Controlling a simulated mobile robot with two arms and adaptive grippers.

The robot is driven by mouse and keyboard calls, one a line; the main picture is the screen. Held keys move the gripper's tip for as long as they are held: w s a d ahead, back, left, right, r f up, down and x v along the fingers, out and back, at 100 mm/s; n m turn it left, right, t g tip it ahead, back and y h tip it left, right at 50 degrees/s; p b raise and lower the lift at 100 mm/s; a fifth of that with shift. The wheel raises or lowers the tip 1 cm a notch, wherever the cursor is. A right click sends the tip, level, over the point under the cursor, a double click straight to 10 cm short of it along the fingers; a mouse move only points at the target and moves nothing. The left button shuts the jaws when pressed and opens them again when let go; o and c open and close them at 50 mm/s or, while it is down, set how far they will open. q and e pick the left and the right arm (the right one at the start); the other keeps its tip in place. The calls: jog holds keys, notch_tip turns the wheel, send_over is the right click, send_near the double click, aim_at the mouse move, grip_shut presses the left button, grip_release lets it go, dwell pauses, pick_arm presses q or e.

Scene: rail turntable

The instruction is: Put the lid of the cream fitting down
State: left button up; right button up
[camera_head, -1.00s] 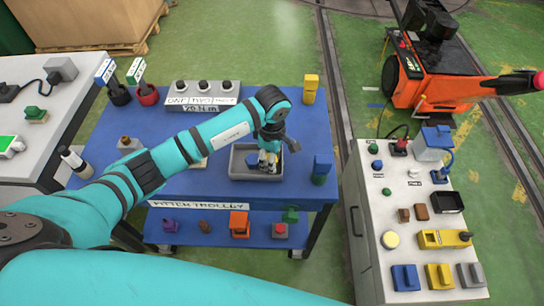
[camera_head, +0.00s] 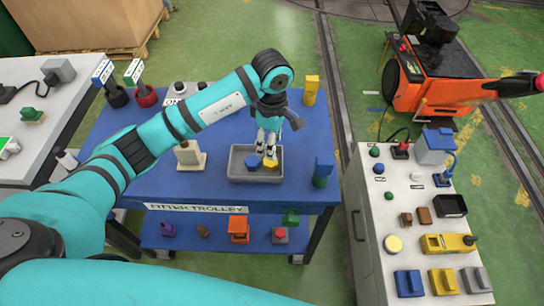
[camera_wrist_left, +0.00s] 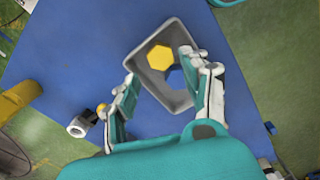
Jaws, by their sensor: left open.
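The cream fitting (camera_head: 188,155) stands upright on its pale base on the blue trolley top, left of the grey tray (camera_head: 235,178). A yellow hexagonal piece (camera_head: 270,163) and a blue hexagonal piece (camera_head: 252,163) lie in the tray. I cannot tell whether either is the cream fitting's lid. My left gripper (camera_head: 266,146) is open just above the tray. In the left wrist view its fingers (camera_wrist_left: 158,66) are apart with nothing between them, over the tray (camera_wrist_left: 165,95) and the yellow piece (camera_wrist_left: 160,57). My right gripper is not in view.
A yellow block (camera_head: 311,90) stands at the trolley's back right, and a blue-and-green piece (camera_head: 322,170) stands right of the tray. A white cabinet (camera_head: 405,190) with many parts is at the right.

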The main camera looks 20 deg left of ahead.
pick_arm(q)
jog(key=shift+r+b, duration=0.35)
jog(key=shift+r, duration=1.65)
